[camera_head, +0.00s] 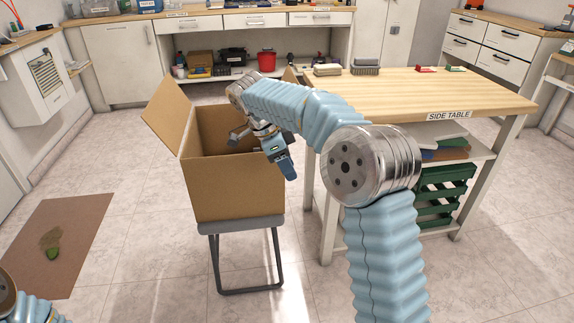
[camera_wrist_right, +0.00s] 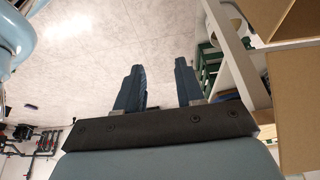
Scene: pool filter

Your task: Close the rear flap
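The open cardboard box (camera_head: 236,192) stands on a small grey stool. One flap (camera_head: 167,112) leans outward at its left. A piece of tan cardboard (camera_head: 290,76) shows behind my arm at the box's far right. I cannot make out the rear flap for certain, as my right arm covers part of the far rim. My right gripper (camera_head: 286,168) is over the box's right side, pointing down. In the right wrist view, its two fingers (camera_wrist_right: 160,88) are apart with nothing between them. Tan panels (camera_wrist_right: 296,105) show at that view's right. My left gripper is out of view.
The wooden side table (camera_head: 450,92) stands close to the right of the box, with a green crate (camera_head: 445,190) on its lower shelf. A brown mat (camera_head: 75,225) lies on the floor at left. A workbench with drawers (camera_head: 255,20) lines the back.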

